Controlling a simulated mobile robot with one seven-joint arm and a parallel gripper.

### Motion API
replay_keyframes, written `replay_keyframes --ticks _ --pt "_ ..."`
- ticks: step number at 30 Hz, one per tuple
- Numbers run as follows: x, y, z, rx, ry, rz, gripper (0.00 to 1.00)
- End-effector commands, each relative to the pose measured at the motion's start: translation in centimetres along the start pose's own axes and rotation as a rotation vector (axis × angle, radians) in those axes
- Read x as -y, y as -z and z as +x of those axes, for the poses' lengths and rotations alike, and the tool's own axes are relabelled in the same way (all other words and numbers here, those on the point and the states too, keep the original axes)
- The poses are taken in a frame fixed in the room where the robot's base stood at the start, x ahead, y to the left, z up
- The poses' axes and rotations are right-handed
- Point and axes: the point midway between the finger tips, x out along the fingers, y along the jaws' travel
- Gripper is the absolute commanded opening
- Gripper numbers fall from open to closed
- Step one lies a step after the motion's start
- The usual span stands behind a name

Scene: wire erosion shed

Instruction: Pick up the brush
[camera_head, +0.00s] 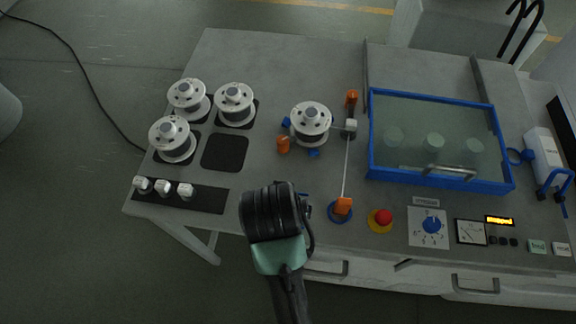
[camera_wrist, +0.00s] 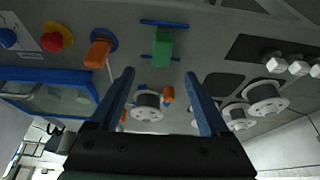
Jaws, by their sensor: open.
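My gripper (camera_wrist: 159,76) is open, its two blue fingers spread and nothing between them. A small green block (camera_wrist: 163,46), perhaps the brush, sits between two blue bars (camera_wrist: 163,23) on the grey table in the wrist view. It lies just beyond my fingertips, apart from them. I cannot make out bristles. In the head view my dark wrist (camera_head: 272,210) hangs over the table's front edge and hides the green block and my fingertips.
A white spool (camera_head: 311,122) stands behind my wrist, near an orange peg (camera_head: 283,145). More spools stand on dark pads at the left. To the right are an orange guide (camera_head: 343,206), a red button (camera_head: 382,217) and a blue-framed tank (camera_head: 372,140).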

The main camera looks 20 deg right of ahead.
Motion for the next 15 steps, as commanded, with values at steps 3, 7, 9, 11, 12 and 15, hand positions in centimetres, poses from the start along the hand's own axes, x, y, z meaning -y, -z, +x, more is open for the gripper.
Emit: replay_keyframes --ticks 3,7,9,11,12,15 --pt "-0.1 -0.1 2.2 0.005 -0.001 0.001 0.8" --pt "0.0 0.0 4.5 0.002 0.001 0.0 0.8" --pt "0.1 0.1 5.5 0.0 0.002 -0.001 0.8" --pt "0.1 0.1 6.1 -0.001 0.002 -0.001 0.8" --pt "0.1 0.1 6.3 -0.002 0.003 -0.001 0.8" --pt "0.1 0.1 6.8 -0.003 0.003 -0.001 0.8"
